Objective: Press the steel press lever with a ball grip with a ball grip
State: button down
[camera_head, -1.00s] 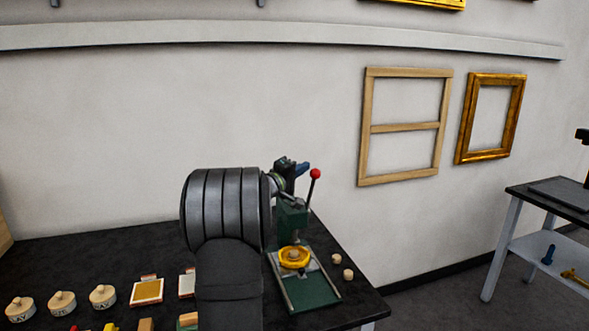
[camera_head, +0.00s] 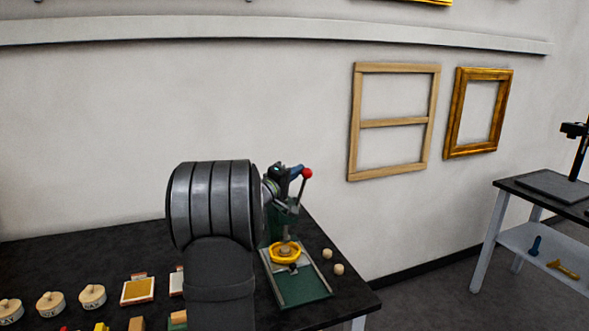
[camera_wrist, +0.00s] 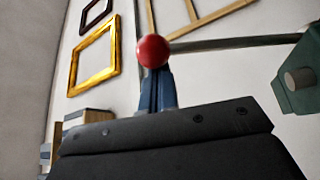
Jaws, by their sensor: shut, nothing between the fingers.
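The press lever's red ball grip (camera_head: 307,173) tops a thin steel rod at the upper right of the green press (camera_head: 284,222). In the wrist view the ball (camera_wrist: 153,51) is in front of my blue fingertips, and the rod (camera_wrist: 235,43) runs right to the green press body (camera_wrist: 298,80). My gripper (camera_head: 300,170) is shut and empty, its tips right at the ball's left side in the head view. The fingers (camera_wrist: 157,88) point toward the ball in the wrist view. I cannot tell for sure whether they touch it.
A yellow ring-shaped piece (camera_head: 285,253) sits on the press bed. Two small wooden knobs (camera_head: 338,269) lie to its right. Labelled round pots (camera_head: 92,296) and small framed pieces (camera_head: 138,291) stand at left on the dark table (camera_head: 120,250). Frames hang on the wall.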

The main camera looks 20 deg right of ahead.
jog(key=s+f+m+g+h, duration=0.2)
jog(key=s+f+m+h, duration=0.2)
jog(key=s+f+m, duration=0.6)
jog(key=shift+f+g+h, duration=0.3)
jog(key=shift+f+g, duration=0.1)
jog(key=shift+f, duration=1.5)
jog(key=shift+s+f, duration=0.15)
notch_tip(320, 180, up, 5)
jog(key=w, duration=0.2)
jog(key=v, duration=1.1)
jog(key=shift+w+f, duration=0.25)
jog(key=shift+w, duration=0.15)
jog(key=shift+d, duration=0.1)
